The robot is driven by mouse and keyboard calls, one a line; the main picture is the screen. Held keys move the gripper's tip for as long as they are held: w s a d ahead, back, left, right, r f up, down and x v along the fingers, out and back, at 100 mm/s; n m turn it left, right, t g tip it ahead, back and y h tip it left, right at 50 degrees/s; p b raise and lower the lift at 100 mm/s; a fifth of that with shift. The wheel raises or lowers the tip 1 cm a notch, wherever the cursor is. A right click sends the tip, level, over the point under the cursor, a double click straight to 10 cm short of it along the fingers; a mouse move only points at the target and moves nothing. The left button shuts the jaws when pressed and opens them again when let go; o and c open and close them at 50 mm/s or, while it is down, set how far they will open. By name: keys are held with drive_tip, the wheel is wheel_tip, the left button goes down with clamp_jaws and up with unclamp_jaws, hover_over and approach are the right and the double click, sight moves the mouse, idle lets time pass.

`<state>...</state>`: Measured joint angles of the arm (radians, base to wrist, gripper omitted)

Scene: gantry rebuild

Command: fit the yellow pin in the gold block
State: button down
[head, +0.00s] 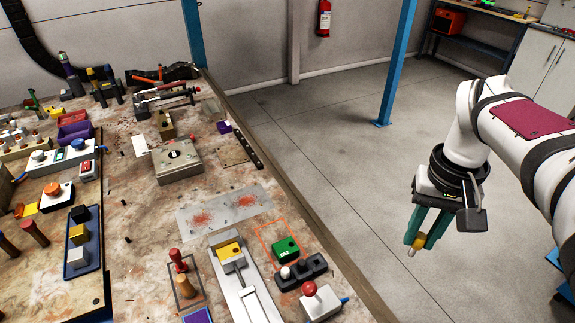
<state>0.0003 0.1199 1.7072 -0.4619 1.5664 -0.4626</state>
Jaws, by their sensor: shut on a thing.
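My gripper (416,238), with teal fingers, hangs at the right over the bare floor, beyond the table's right edge. It is shut on the yellow pin (418,242), whose pale lower end sticks out below the fingertips, slightly tilted. A gold-yellow block (230,249) sits in a grey vise-like fixture (246,292) at the front middle of the table. Another gold block (77,234) stands between a black and a silver block in a blue tray (97,255) at the left. I cannot tell which is the task's block; both are well apart from the pin.
A green box (286,248), a dark holder (301,272) and a red-knobbed box (320,302) stand right of the fixture. Red and brown upright pegs (180,262) stand left of it. A grey plate (222,210) lies flat behind. A blue post (397,65) rises from the floor.

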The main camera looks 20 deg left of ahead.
drive_tip(key=w+a+f+n, duration=0.2)
drive_tip(key=a+f, duration=0.2)
drive_tip(key=a, duration=0.5)
drive_tip(key=w+a+f+n, duration=0.2)
drive_tip(key=w+a+f, duration=0.1)
drive_tip(key=a, duration=0.6)
drive_tip(key=w+a+f+n, duration=0.2)
drive_tip(key=a+f+n, duration=0.15)
drive_tip(key=a, duration=0.55)
drive_tip(key=shift+n, duration=0.75)
drive_tip(key=shift+s+a+f, duration=0.55)
drive_tip(key=shift+a+f, duration=1.15)
drive_tip(key=shift+f, duration=0.3)
drive_tip(key=shift+s+a+f, duration=0.6)
drive_tip(key=shift+a+f, duration=1.05)
drive_tip(key=shift+f, duration=0.4)
drive_tip(key=shift+s+a+f, duration=0.55)
drive_tip(key=shift+a+f, duration=1.15)
drive_tip(key=shift+f, duration=0.3)
drive_tip(key=c, duration=0.6)
unclamp_jaws()
drive_tip(key=shift+c, duration=0.2)
